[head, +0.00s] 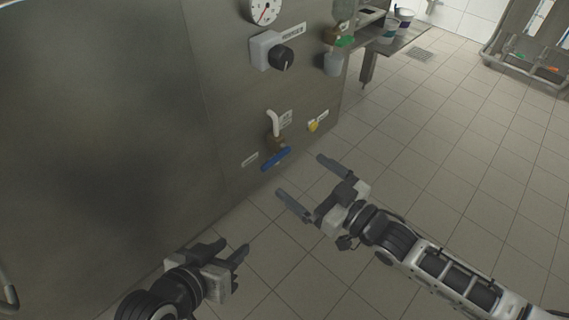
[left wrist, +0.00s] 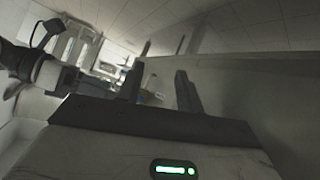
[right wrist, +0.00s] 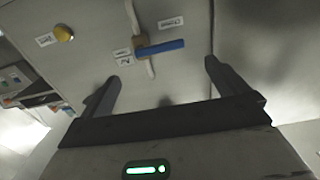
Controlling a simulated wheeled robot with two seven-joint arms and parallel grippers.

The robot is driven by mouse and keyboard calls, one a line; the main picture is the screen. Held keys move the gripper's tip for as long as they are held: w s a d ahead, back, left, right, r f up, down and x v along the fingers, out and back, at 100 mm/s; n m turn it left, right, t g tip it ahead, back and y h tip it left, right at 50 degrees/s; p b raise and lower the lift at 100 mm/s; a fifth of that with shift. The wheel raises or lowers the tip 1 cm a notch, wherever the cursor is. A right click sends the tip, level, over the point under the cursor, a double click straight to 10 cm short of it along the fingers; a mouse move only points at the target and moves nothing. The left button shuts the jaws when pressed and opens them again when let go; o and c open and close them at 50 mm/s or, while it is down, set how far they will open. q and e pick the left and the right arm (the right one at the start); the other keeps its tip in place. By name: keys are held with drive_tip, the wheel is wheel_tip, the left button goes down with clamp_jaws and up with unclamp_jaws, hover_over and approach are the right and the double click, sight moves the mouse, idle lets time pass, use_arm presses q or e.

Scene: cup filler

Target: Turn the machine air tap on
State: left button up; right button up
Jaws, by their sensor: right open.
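The air tap has a blue lever handle (head: 276,158) on a brass valve (head: 275,143) with a pale pipe above it, low on the front of the steel machine. The handle also shows in the right wrist view (right wrist: 160,47), lying roughly across the picture beyond the fingertips. My right gripper (head: 300,174) is open and empty, just right of and apart from the handle. My left gripper (head: 232,248) is open and empty, lower left of the tap and away from it. It also shows in the left wrist view (left wrist: 160,82).
A yellow button (head: 312,126) sits right of the tap, with labels around both. A black knob (head: 281,57) and a gauge (head: 265,10) are higher on the machine (head: 215,110). A steel shelf (head: 405,38) with cups stands behind. The tiled floor (head: 450,150) on the right is clear.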

sight(278, 158)
drive_tip(key=b+x, duration=0.1)
drive_tip(key=x, duration=0.5)
drive_tip(key=shift+w+a, duration=0.3)
drive_tip(key=c, duration=1.4)
